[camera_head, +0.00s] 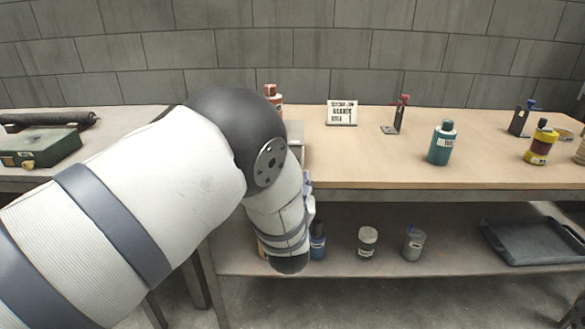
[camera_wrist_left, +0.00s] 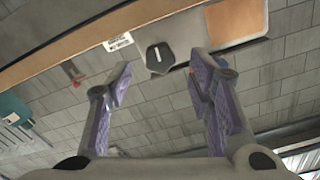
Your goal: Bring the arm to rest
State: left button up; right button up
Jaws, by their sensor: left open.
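My left arm (camera_head: 150,190) comes in from the left in the head view in a white padded sleeve. It bends at a black elbow (camera_head: 235,125), and the forearm (camera_head: 275,215) hangs down in front of the bench. Its gripper is mostly hidden there behind the forearm. In the left wrist view my left gripper (camera_wrist_left: 161,78) is open, its two purple-padded fingers spread, with nothing held between them. A dark six-sided piece with a white mark (camera_wrist_left: 160,58) shows beyond the fingertips. My right gripper is in neither view.
The wooden bench (camera_head: 350,170) carries a teal bottle (camera_head: 441,145), a yellow bottle (camera_head: 540,147), a small sign (camera_head: 342,113) and brackets (camera_head: 398,118). The lower shelf holds jars (camera_head: 367,242) and a dark tray (camera_head: 530,240). A green case (camera_head: 40,148) is at left.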

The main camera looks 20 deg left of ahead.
pick_arm(q)
jog(key=v, duration=0.4)
jog(key=shift+s, duration=0.1)
jog(key=s+a+f+g+h+p, duration=0.1)
jog(key=s+a+f+g, duration=0.1)
jog(key=s+f+g, duration=0.4)
jog(key=s+a+f+g+h, duration=0.1)
jog(key=s+a+f, duration=0.1)
jog(key=s+f, duration=0.75)
jog(key=s+a+f+g+h+p, duration=0.1)
jog(key=s+a+f+g, duration=0.1)
jog(key=s+f+g, duration=0.5)
jog(key=s+n+g+h, duration=0.1)
jog(key=s+g, duration=0.5)
jog(key=s, duration=2.4)
jog(key=shift+s+d+r+h+p, duration=0.15)
jog(key=shift+s+d+h+p, duration=0.15)
jog(key=shift+d+h+p, duration=0.2)
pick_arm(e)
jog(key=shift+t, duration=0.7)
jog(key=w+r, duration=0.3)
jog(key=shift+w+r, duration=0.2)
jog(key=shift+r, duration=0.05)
